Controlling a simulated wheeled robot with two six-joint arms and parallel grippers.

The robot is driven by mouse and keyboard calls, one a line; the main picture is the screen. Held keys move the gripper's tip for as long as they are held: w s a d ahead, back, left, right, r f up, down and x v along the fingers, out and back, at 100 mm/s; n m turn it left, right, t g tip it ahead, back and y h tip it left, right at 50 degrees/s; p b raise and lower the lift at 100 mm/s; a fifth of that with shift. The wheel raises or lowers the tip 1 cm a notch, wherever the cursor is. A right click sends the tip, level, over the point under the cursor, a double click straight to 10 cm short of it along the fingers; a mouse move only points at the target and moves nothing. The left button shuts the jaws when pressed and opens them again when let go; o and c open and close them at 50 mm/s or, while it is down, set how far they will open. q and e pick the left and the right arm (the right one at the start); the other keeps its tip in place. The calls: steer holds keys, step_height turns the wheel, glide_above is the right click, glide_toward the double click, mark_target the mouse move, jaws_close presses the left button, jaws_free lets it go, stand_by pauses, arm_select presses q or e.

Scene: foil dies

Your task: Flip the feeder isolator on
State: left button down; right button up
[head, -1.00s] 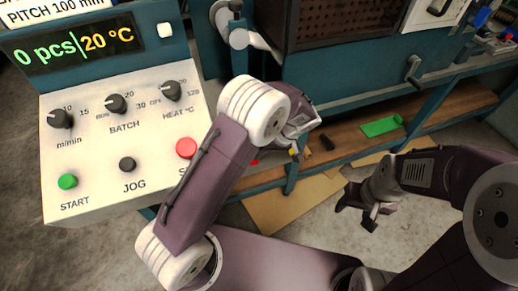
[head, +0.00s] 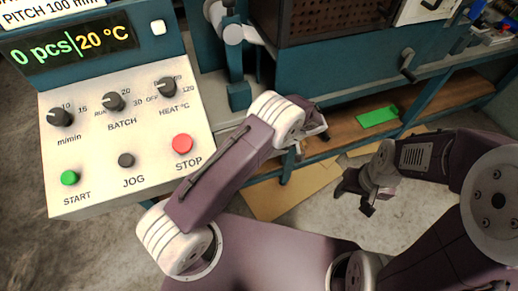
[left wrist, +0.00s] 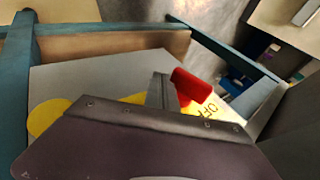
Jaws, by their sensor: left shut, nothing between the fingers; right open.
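The feeder isolator shows in the left wrist view as a red handle (left wrist: 193,86) over a yellow plate on a grey box face (left wrist: 90,80). The word OFF stands beside the handle. My left gripper (left wrist: 162,92) is shut and empty, with its fingers just left of the red handle. I cannot tell if they touch it. In the head view my left gripper (head: 318,128) is partly hidden by its own wrist, and the isolator is not seen. My right gripper (head: 366,198) is open and empty, over the floor, well away.
A control panel (head: 95,180) with knobs, a green START button (head: 69,178) and a red STOP button (head: 182,144) stands at left. A teal machine frame with a wooden shelf (head: 345,128) runs behind my left arm. A green sheet (head: 377,116) lies on the shelf.

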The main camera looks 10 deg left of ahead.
arm_select(q)
steer(key=shift+s+a+f, duration=0.1)
steer(key=shift+f, duration=0.3)
stand_by(1.4)
steer(key=s+p+v, duration=0.1)
steer(key=p+v, duration=0.1)
steer(key=v, duration=0.7)
steer(key=shift+w, duration=0.45)
